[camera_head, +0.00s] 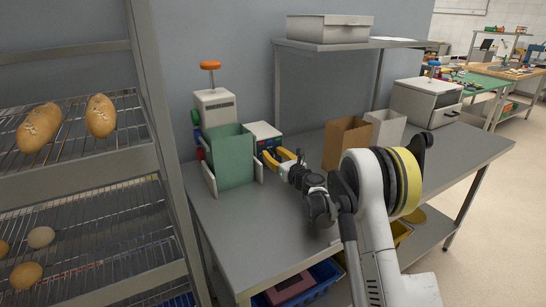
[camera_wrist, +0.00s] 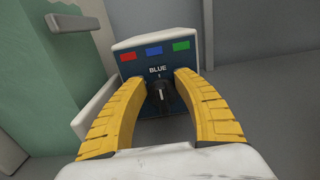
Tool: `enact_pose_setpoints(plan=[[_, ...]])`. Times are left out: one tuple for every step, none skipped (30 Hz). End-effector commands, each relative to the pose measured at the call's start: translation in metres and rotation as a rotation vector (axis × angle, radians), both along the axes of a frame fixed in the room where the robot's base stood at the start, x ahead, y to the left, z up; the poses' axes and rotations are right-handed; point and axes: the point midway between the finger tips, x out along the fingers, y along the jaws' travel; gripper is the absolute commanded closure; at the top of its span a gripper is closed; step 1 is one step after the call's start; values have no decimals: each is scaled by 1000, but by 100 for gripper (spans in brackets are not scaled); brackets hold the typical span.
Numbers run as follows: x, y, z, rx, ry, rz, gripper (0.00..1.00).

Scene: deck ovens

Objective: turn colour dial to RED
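The colour dial (camera_wrist: 160,90) is a small black knob with a light mark, on the dark blue front of a pale box (camera_wrist: 128,70). Above it are a red patch (camera_wrist: 128,56), a blue patch (camera_wrist: 154,51) and a green patch (camera_wrist: 181,46). The label reads BLUE and the dial's mark points up toward it. My gripper (camera_wrist: 159,79) is open, its yellow fingers to the left and right of the dial with gaps visible; I cannot tell the exact depth. In the head view my gripper (camera_head: 281,158) is in front of the pale box (camera_head: 264,130); the dial is not discernible there.
A green holder (camera_head: 231,157) stands close left of the box. A device with an orange knob (camera_head: 213,108) is behind it. Brown (camera_head: 345,140) and white (camera_head: 387,128) containers stand to the right. The front of the grey table (camera_head: 270,235) is clear.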

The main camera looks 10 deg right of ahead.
Motion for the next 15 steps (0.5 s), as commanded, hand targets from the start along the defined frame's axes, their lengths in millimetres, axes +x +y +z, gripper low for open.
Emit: enact_pose_setpoints(plan=[[1,0,0,0,0,0,65],[1,0,0,0,0,0,65],[1,0,1,0,0,0,65],[0,0,1,0,0,0,65],[0,0,1,0,0,0,65],[0,0,1,0,0,0,65],[0,0,1,0,0,0,69],[0,0,1,0,0,0,78],[0,0,1,0,0,0,90],[0,0,0,0,0,0,100],[0,0,0,0,0,0,100],[0,0,0,0,0,0,100],[0,0,0,0,0,0,100],[0,0,0,-1,0,0,100],[0,0,1,-1,0,0,100]])
